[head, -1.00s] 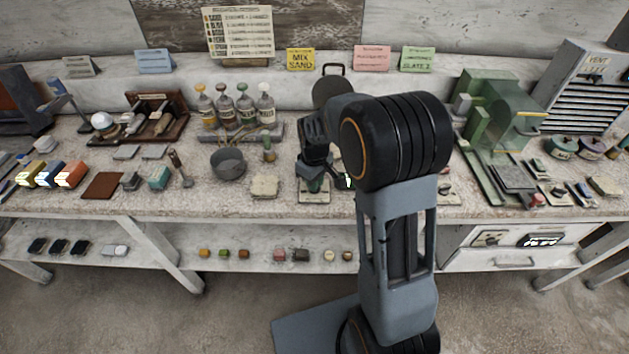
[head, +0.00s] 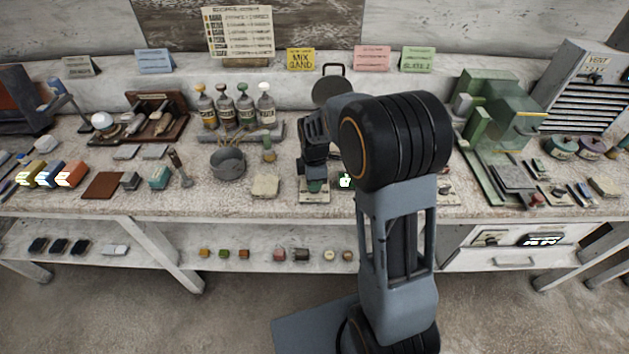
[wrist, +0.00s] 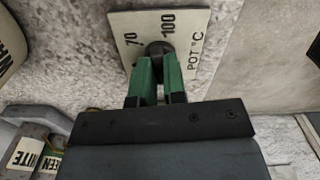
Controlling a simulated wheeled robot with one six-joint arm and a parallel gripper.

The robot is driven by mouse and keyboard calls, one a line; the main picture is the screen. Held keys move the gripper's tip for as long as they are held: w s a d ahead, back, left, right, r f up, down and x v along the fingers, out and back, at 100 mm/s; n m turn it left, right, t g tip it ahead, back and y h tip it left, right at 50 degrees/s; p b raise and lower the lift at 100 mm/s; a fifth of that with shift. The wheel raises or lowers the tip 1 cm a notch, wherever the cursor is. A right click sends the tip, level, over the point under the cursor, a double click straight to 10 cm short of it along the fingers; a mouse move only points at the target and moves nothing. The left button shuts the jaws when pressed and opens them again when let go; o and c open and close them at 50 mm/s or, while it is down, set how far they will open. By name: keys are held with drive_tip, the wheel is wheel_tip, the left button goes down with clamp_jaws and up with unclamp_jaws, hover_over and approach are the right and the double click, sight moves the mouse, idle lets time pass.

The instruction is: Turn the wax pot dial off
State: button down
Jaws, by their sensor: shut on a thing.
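The wax pot dial shows in the wrist view as a dark round knob (wrist: 158,50) on a pale plate (wrist: 187,24) marked 70, 100 and POT °C. My gripper (wrist: 160,66) has green fingers closed on the knob from both sides. In the head view my gripper (head: 315,184) points down at the plate (head: 314,197) near the bench's front edge, and my arm hides part of that area. Any pointer mark on the knob is hidden, so its setting cannot be told.
A grey pot (head: 228,164) and a pale slab (head: 265,186) stand left of the plate. A green machine (head: 500,125) stands further right. Bottles (head: 243,108) stand at the back.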

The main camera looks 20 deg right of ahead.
drive_tip(key=shift+n, duration=0.5)
idle(0.3)
drive_tip(key=c, duration=1.2)
unclamp_jaws()
wheel_tip(320, 180, up, 14)
drive_tip(key=shift+f, duration=0.1)
